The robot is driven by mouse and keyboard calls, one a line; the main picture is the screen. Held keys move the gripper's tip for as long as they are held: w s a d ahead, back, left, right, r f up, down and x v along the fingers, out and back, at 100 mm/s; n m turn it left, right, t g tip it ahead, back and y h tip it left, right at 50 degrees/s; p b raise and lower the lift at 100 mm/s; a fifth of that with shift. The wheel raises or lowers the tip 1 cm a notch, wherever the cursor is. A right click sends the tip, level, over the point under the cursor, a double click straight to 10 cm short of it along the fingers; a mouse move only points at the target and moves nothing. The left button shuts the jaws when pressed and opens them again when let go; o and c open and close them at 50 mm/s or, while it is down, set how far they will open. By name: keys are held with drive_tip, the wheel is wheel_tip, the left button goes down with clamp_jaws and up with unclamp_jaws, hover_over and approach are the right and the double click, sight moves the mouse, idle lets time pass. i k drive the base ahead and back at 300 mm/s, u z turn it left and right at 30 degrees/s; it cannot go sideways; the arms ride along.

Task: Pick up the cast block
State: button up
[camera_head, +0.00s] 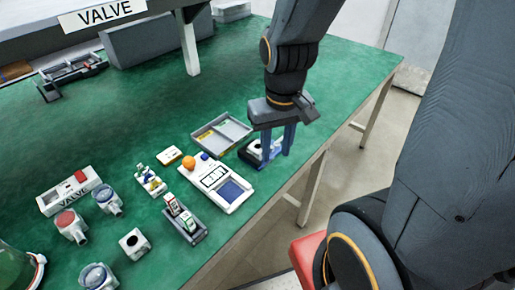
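My gripper (276,150) is at the right edge of the green bench, pointing down. Its two blue fingers are apart, with a gap showing between them. A pale block with a dark round opening (254,148) sits on a dark base at the fingers, partly hidden by them. I cannot tell whether the fingers touch it. A similar whitish cast block with a dark round hole (134,241) stands alone on the bench at the lower left, well away from my gripper. I cannot tell which of the two the task means.
A white device with an orange knob (217,184) and a grey divided tray (221,134) lie just left of my gripper. A dark holder (184,220), valve bodies with red (68,224) and blue caps, and a VALVE box (74,190) stand further left.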

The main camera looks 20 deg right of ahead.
sight(255, 149)
drive_tip(key=k, duration=1.15)
drive_tip(key=u, duration=0.6)
drive_tip(key=i, duration=1.35)
drive_tip(key=z, duration=0.7)
